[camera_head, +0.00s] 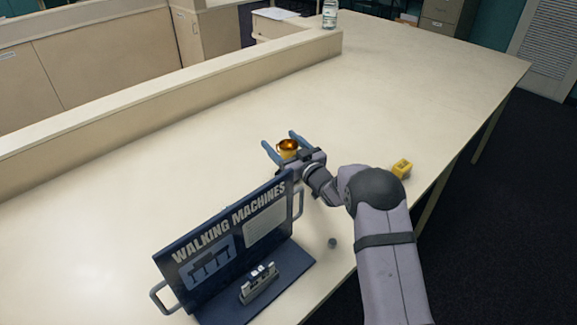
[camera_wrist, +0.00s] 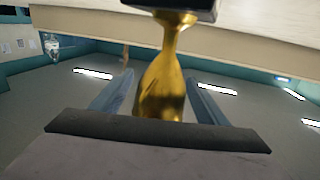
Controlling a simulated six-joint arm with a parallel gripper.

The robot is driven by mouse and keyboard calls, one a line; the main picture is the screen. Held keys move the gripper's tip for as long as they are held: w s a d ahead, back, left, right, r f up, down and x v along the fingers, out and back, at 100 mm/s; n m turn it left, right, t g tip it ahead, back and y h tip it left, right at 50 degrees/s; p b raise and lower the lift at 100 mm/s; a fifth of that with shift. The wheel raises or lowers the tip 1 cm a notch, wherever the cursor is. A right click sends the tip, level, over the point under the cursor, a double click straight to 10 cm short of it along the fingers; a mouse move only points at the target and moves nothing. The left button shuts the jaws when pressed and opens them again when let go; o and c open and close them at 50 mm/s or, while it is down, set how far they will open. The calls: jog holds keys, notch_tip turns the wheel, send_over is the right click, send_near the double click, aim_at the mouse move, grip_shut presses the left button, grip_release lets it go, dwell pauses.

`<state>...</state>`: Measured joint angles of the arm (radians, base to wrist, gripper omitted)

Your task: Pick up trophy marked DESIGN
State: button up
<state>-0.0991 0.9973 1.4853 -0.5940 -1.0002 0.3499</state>
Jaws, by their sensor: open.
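A gold cup-shaped trophy (camera_head: 288,145) stands on the pale table, just beyond the sign board. In the wrist view, where the picture appears upside down, the gold trophy (camera_wrist: 165,85) has a narrow stem and a dark base at the top edge. No DESIGN marking is readable in either view. My gripper (camera_head: 279,138) is open, with its blue fingers on either side of the trophy. In the wrist view, the open fingers (camera_wrist: 158,78) flank the cup with a visible gap on each side.
A navy WALKING MACHINES board (camera_head: 225,245) with side handles stands close in front of my gripper. A yellow block-like object (camera_head: 402,168) lies near the right table edge. A small grey ball (camera_head: 332,243) is by the board. A jar (camera_head: 330,14) stands far back. The table beyond is clear.

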jog(key=shift+c, duration=0.4)
jog(key=shift+r, duration=0.1)
grip_shut()
jog(key=shift+r, duration=0.1)
